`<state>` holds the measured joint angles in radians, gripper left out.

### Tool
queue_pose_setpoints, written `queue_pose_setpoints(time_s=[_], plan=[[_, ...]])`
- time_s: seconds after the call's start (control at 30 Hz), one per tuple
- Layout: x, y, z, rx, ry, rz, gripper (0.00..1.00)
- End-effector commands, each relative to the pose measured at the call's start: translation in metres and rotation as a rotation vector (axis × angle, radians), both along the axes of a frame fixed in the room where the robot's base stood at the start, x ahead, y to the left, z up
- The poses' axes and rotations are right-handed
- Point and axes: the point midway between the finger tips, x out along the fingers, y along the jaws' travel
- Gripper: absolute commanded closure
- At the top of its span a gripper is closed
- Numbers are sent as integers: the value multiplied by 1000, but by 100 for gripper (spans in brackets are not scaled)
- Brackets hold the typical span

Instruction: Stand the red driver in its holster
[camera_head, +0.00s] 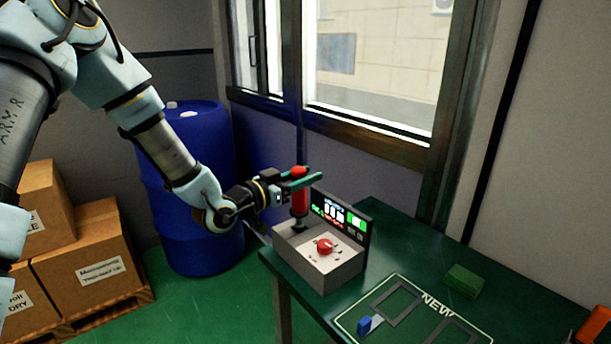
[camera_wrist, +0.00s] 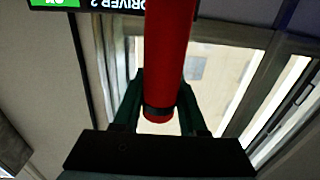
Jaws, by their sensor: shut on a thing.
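The red driver (camera_head: 299,207) is upright, with a dark cable running up from its top. My gripper (camera_head: 303,178) is shut on its upper part, its green fingers reaching in from the left. In the wrist view the red driver (camera_wrist: 168,55) is between the two fingers of my gripper (camera_wrist: 160,105). The driver's lower end is at a dark fitting, seemingly the holster (camera_head: 297,225), at the back left of the grey box (camera_head: 335,272). I cannot tell whether the tip is inside it or just above.
The box carries a red knob (camera_head: 324,246) and a lit display (camera_head: 341,218) behind. It stands on the green table's (camera_head: 395,236) left end. A marked mat (camera_head: 412,318), a blue piece (camera_head: 364,325) and a green block (camera_head: 464,281) lie to the right. A blue barrel (camera_head: 185,215) stands left.

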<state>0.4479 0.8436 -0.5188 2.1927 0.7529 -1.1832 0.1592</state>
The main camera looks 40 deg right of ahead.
Motion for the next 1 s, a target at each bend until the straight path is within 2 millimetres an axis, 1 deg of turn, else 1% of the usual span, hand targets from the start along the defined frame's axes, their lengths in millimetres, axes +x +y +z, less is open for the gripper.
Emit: queue_pose_setpoints(time_s=[0.1,0.6,1.0], plan=[[0,0,-7,-2,-1,0,100],[0,0,-30,-2,-1,0,100],[0,0,-30,-3,-1,0,100]])
